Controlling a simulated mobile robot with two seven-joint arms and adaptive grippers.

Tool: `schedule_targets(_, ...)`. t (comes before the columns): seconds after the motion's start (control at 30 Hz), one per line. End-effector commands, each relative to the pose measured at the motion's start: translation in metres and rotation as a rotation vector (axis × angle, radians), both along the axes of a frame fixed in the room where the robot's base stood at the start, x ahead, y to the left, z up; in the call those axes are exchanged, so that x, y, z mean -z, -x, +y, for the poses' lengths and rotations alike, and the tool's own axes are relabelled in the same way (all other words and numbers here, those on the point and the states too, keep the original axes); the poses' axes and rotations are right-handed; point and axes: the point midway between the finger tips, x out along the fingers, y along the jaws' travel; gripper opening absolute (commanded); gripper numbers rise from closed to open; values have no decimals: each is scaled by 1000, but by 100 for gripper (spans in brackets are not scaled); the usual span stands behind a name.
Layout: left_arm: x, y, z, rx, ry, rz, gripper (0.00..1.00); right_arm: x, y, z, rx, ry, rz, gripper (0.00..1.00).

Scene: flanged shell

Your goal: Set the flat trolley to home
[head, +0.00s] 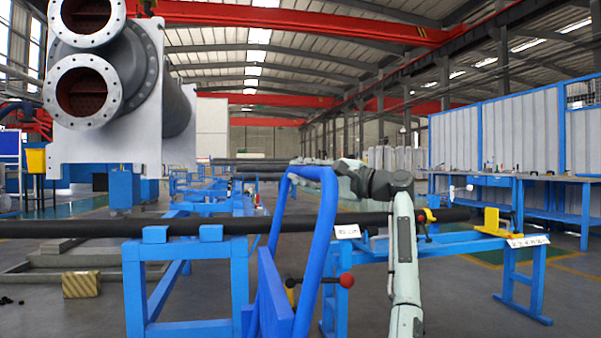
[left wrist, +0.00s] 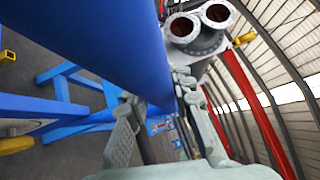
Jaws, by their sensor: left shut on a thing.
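The blue tubular handle (head: 325,235) rises as a tall loop in the middle of the head view. It appears to be the flat trolley's push handle. A blue panel (head: 276,290) stands at its foot; the trolley's deck and wheels do not show clearly. My left gripper (head: 336,173) is shut on the upper right part of the handle. In the left wrist view the thick blue bar (left wrist: 105,45) runs between the two fingers of my left gripper (left wrist: 156,90). My right gripper is not in view. No home marking can be made out.
A long dark pipe (head: 90,228) lies across a blue stand (head: 187,250) and a blue bench (head: 470,246). A large grey flanged shell (head: 150,85) stands at upper left. A striped block (head: 81,285) is on the floor at left. Blue workbenches (head: 560,178) line the right.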

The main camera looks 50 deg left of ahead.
Motion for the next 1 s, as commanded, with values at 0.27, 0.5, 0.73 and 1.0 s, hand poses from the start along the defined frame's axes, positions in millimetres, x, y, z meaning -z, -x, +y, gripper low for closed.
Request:
schedule_targets(0.27,3,-2,0,4,5,2,32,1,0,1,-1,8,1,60)
schedule_targets(0.5,1,-1,0,4,2,1,44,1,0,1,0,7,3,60)
schedule_targets(0.73,1,-3,-5,4,1,1,44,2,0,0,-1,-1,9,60)
schedule_targets(1.0,8,-18,-51,8,1,1,44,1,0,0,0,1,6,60)
